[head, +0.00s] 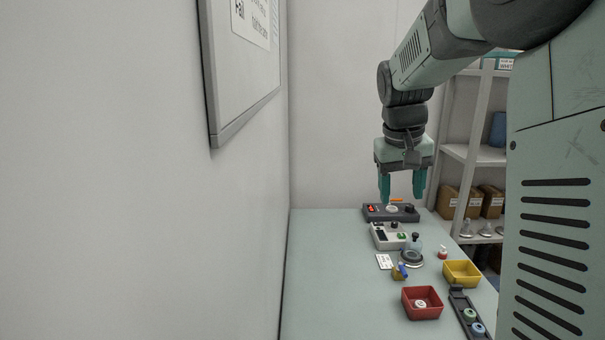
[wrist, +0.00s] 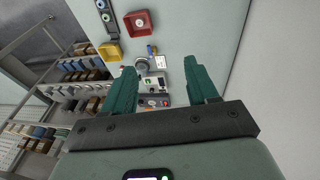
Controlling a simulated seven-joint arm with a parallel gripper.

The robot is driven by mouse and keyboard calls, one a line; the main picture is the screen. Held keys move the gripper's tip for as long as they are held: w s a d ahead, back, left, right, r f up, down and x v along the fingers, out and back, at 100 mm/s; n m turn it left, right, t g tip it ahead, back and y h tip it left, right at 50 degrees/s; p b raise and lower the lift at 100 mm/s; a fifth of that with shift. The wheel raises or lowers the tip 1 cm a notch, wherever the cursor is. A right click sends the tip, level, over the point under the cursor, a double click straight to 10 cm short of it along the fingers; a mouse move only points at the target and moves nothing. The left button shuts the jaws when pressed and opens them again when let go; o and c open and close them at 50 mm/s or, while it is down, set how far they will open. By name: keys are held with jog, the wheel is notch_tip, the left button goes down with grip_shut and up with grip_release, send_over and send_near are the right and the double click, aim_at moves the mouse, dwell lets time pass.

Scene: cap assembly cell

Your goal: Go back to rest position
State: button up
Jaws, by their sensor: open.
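My gripper (head: 402,186) hangs with its two green fingers pointing down over the far part of the pale green table (head: 325,270). It is open, with nothing between the fingers. In the wrist view my gripper (wrist: 165,85) also shows its fingers spread apart. A round dark-based fixture (head: 411,258) stands nearer. I cannot tell the exact height of the fingers above these.
A red bin (head: 422,312) holding a white cap, a yellow bin (head: 462,273) and a dark rack (head: 458,300) with round caps stand on the near right. A white card (head: 384,262) lies left of the fixture. Shelves (head: 470,155) stand behind; a wall is at left. The table's left side is clear.

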jog(key=s+a+r+t, duration=0.1)
jog(key=s+a+r, duration=0.35)
jog(key=s, duration=0.35)
jog(key=s+a+f+t+y, duration=0.1)
jog(key=s+a, duration=0.1)
jog(key=s, duration=0.8)
jog(key=s+a+f+t, duration=0.1)
jog(key=s, duration=0.9)
jog(key=shift+s+a+y, duration=0.3)
jog(key=shift+a+y, duration=0.05)
jog(key=shift+y, duration=0.05)
